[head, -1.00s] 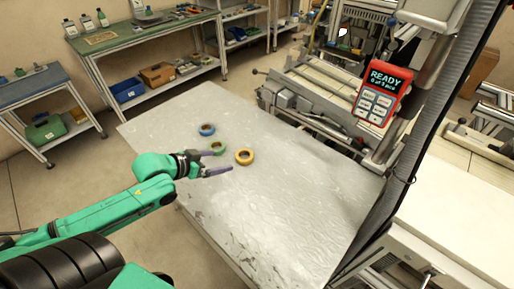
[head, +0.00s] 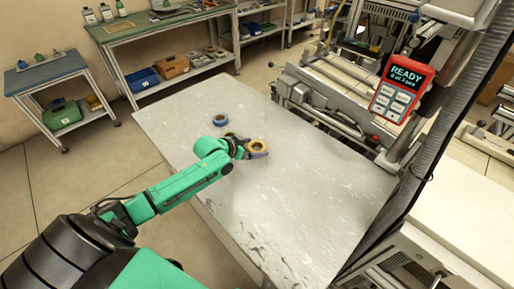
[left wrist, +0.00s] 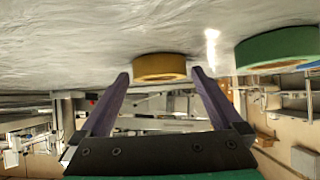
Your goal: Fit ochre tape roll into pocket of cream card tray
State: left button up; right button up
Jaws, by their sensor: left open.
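The ochre tape roll (head: 258,146) lies flat on the grey table (head: 290,195). My left gripper (head: 255,150) is open at the roll, partly overlapping it in the head view. In the left wrist view, the ochre roll (left wrist: 160,66) shows between the two purple fingertips of the gripper (left wrist: 160,77), with a finger toward each side. Whether the fingers touch it I cannot tell. The cream card tray does not show in these frames. My right gripper is not in view.
A blue tape roll (head: 221,119) lies beyond the ochre one. A green roll (left wrist: 280,50) lies close beside the ochre roll and is mostly hidden by my arm in the head view. The table's right and near parts are clear. A red READY panel (head: 402,90) hangs at the right.

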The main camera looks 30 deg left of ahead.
pick_arm(q)
jog(key=shift+w+d+f, duration=0.1)
jog(key=shift+w+f, duration=0.05)
jog(key=shift+w, duration=0.1)
jog(key=shift+s, duration=0.15)
jog(key=c, duration=1.3)
